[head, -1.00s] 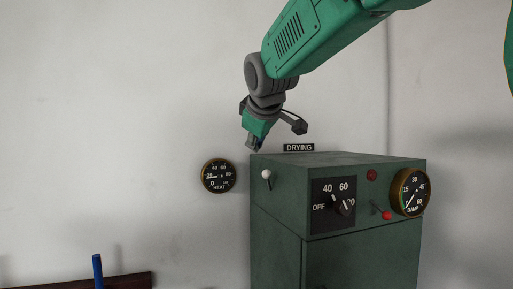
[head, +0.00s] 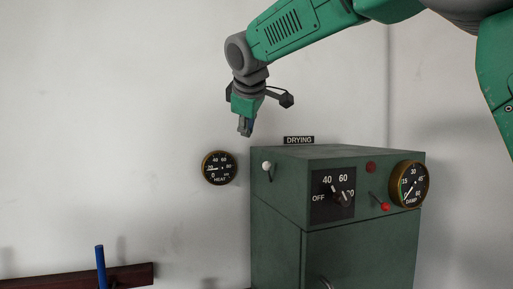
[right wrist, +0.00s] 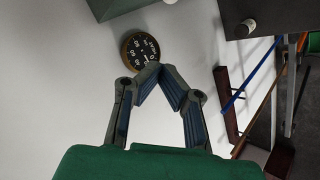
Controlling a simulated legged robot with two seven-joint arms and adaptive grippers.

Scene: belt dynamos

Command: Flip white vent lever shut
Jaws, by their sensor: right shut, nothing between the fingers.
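My left gripper is not in view.
The HEAT gauge (head: 219,168) is on the wall left of the cabinet. The cabinet carries a rotary dial (head: 341,198), a red-tipped lever (head: 384,206) and the DAMP gauge (head: 409,184). A blue rod (head: 100,267) stands at a brown rail (head: 60,283), lower left.

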